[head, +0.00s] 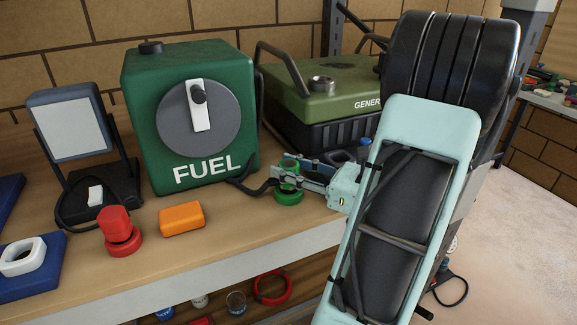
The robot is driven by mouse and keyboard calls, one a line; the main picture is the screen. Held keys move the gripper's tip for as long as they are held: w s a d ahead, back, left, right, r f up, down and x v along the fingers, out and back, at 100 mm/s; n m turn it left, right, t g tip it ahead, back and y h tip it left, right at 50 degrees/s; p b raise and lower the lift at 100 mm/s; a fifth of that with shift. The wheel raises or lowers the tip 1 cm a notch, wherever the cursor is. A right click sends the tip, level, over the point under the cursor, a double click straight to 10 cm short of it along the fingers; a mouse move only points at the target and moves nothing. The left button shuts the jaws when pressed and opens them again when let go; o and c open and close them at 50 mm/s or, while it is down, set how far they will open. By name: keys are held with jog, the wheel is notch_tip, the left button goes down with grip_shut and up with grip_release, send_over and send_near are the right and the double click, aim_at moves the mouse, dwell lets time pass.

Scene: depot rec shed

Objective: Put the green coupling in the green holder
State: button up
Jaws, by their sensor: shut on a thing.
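The green coupling (289,162) is at the front of the bench, right of the green fuel box. My gripper (289,178) reaches in from the right and is shut on it, its fingers crossing the middle. A wider green ring (289,197) shows directly below the fingers, at or just above the bench top. I cannot tell whether this ring is the green holder or the base of the coupling. The fingers hide the part between the two green pieces. I cannot make out any other green holder.
The fuel box (235,138) and generator (335,100) stand close behind my gripper. An orange block (182,219), a red stepped cylinder (121,243), a lamp (72,125) and a white ring (20,258) on a blue pad (40,282) are left. The bench's front edge (230,266) is near.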

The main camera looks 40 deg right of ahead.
jog(key=shift+f, duration=0.25)
jog(key=o, duration=1.3)
jog(key=shift+s, duration=0.1)
jog(key=v, duration=1.1)
jog(key=shift+s+d, duration=0.25)
jog(key=shift+s, duration=0.1)
